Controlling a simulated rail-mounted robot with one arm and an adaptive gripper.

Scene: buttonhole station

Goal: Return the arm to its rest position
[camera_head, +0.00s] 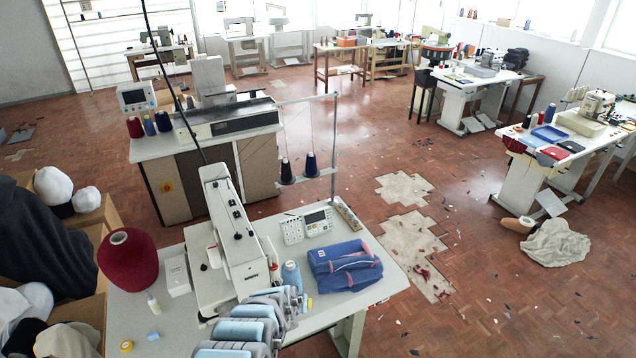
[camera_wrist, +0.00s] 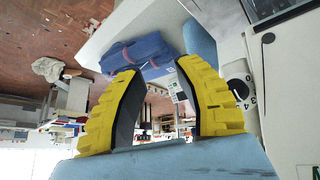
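My gripper (camera_wrist: 160,70) shows in the wrist view with two yellow-backed, dark-padded fingers spread apart. Nothing is between them, so it is open and empty. In the head view my grey and light-blue arm rises from the bottom edge, in front of the white sewing machine (camera_head: 232,245) on the near table (camera_head: 385,282). The gripper's fingers are not clearly seen there. A folded blue cloth bundle (camera_head: 343,268) lies on the table to the right of my arm. In the wrist view, the blue bundle (camera_wrist: 135,52) shows beyond the fingertips, apart from them.
A red thread cone (camera_head: 128,262), a small white bottle (camera_head: 153,304) and a yellow roll (camera_head: 126,346) stand on the table's left. A control panel (camera_head: 318,222) and a thread stand (camera_head: 334,150) are behind the bundle. Open floor (camera_head: 490,260) lies right of the table.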

